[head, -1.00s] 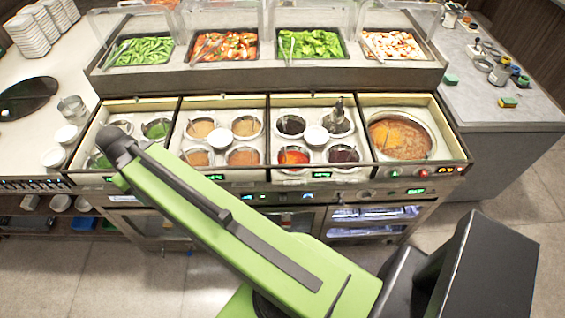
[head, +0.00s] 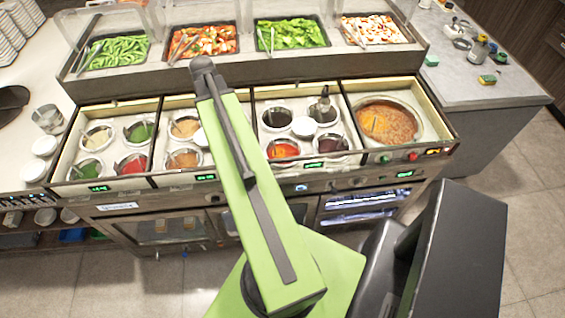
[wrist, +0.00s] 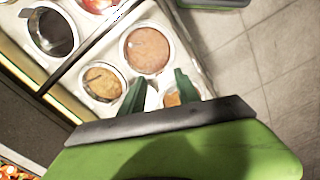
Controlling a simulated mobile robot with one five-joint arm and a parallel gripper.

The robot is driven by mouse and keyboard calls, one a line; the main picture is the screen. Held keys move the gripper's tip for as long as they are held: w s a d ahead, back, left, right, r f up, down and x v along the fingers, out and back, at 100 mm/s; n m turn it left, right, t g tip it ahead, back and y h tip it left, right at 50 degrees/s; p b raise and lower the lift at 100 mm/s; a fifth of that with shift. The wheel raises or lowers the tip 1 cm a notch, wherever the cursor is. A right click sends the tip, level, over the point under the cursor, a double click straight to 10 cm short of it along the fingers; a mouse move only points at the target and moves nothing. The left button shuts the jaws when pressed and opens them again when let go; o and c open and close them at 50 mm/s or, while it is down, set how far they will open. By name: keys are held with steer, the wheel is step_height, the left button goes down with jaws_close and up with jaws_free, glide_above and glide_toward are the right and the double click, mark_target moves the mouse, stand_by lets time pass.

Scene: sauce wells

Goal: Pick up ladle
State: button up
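No ladle can be picked out for certain. A dark upright utensil (head: 324,97) stands in the back right well of the third compartment, and a thin handle (head: 376,122) slants out of the large soup pot (head: 405,124). My gripper (wrist: 159,82) shows in the wrist view with its two dark green fingers apart and nothing held. It is above the sauce wells, with a white cup and an orange-brown well (wrist: 171,98) seen between the fingers. A tan well with a thin handle (wrist: 103,83) lies left of the fingers. In the head view my arm hides the gripper.
A row of sauce wells fills the counter; a red sauce well (head: 284,149) is to the arm's right. Behind it is a raised shelf with vegetable trays (head: 291,34) under clear guards. A side counter (head: 480,75) stands right. Tiled floor (head: 527,170) is open at right.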

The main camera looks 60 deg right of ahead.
steer(key=s+d+n, duration=0.2)
steer(key=s+d, duration=1.2)
steer(key=d, duration=0.1)
steer(key=b, duration=1.2)
glide_above(274, 147)
steer(key=d, duration=0.1)
step_height(274, 147, down, 12)
steer(key=shift+s+f, duration=0.1)
steer(key=shift+f, duration=0.05)
steer(key=f+b, duration=0.1)
steer(key=b, duration=0.1)
steer(key=f+b, duration=0.1)
steer(key=f, duration=0.1)
steer(key=f+b, duration=0.2)
steer(key=shift+w+a+f+b, duration=0.1)
steer(key=shift+w+a+b, duration=0.1)
steer(key=shift+w+b, duration=0.1)
steer(key=shift+r, duration=0.2)
steer(key=shift+s, duration=0.1)
jaws_close()
